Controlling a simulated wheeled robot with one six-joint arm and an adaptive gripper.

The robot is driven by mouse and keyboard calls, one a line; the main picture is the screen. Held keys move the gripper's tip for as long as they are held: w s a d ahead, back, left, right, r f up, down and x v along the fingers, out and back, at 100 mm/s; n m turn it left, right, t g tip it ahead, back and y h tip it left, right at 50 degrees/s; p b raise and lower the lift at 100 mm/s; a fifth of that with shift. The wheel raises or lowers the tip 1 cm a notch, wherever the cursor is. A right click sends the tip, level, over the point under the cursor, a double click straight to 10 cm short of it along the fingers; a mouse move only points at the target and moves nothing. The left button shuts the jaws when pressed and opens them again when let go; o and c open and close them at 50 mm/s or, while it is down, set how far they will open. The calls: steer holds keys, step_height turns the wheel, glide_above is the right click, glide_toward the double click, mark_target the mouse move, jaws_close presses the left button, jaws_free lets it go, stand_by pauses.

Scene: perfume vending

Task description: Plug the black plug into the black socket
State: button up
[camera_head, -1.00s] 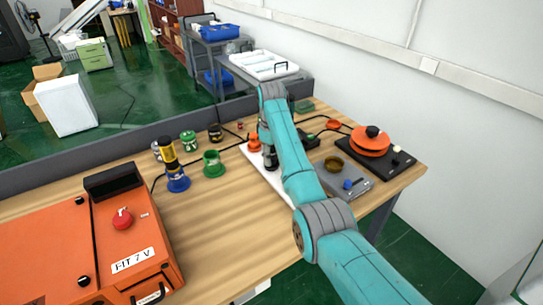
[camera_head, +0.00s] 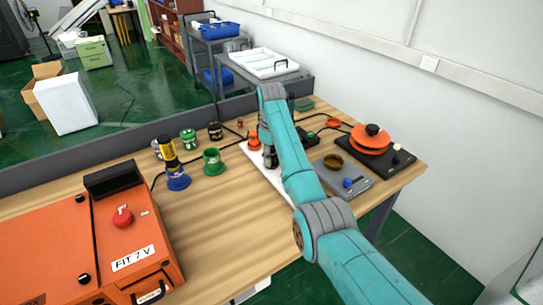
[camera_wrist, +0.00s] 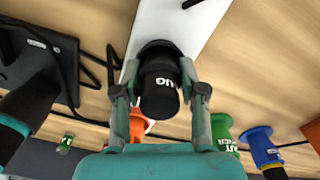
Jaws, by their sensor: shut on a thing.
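The black plug (camera_wrist: 160,98), a dark cylinder with partly readable white lettering, is between the two fingers of my gripper (camera_wrist: 160,92) in the wrist view. My gripper is shut on it. A black flared rim (camera_wrist: 156,46), apparently the black socket, shows just behind the plug over the white board (camera_wrist: 178,22). The plug lines up closely with it, but I cannot tell how deep it sits. In the head view my gripper (camera_head: 270,157) points down over the white board (camera_head: 281,182), and my arm partly hides this spot.
An orange socket (camera_head: 254,142) stands close beside my gripper. Green (camera_head: 212,165) and blue (camera_head: 178,182) sockets stand to the left. A grey scale (camera_head: 345,180) and a black stand with orange discs (camera_head: 370,142) are to the right. An orange case (camera_head: 60,240) fills the left front.

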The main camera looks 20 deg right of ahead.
steer(key=shift+s+f, duration=0.15)
steer(key=shift+f, duration=0.25)
stand_by(0.7)
steer(key=o, duration=1.3)
steer(key=shift+f, duration=0.1)
steer(key=o, duration=0.5)
steer(key=shift+r, duration=0.2)
steer(key=shift+r, duration=3.55)
jaws_close()
